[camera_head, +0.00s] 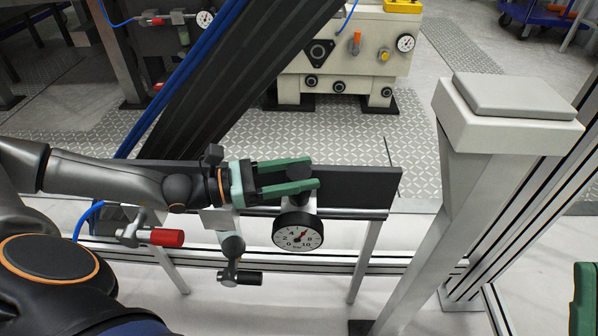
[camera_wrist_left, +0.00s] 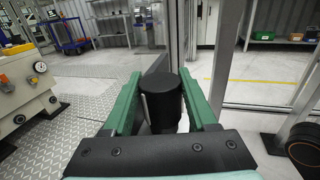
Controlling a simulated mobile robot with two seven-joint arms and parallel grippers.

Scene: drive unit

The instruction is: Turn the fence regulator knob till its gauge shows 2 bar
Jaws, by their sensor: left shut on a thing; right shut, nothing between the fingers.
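The black regulator knob (camera_wrist_left: 162,88) stands upright between the green fingers of my left gripper (camera_wrist_left: 165,100), which is shut on it. In the head view my left gripper (camera_head: 296,176) reaches in from the left, and its fingers partly hide the knob (camera_head: 299,172). Just below, the round white gauge (camera_head: 297,232) with a black rim faces me. Its scale runs from 0 to 10, and its small red needle points up and right, close to the 6. The green end of my right gripper (camera_head: 584,300) shows at the right edge, mostly cut off and away from the regulator.
A dark rail (camera_head: 362,186) runs behind the regulator. A red-handled valve (camera_head: 165,238) and a black-handled valve (camera_head: 240,277) sit to its left. A grey post with a flat cap (camera_head: 512,96) stands to the right. A beige machine (camera_head: 345,55) with another gauge stands behind.

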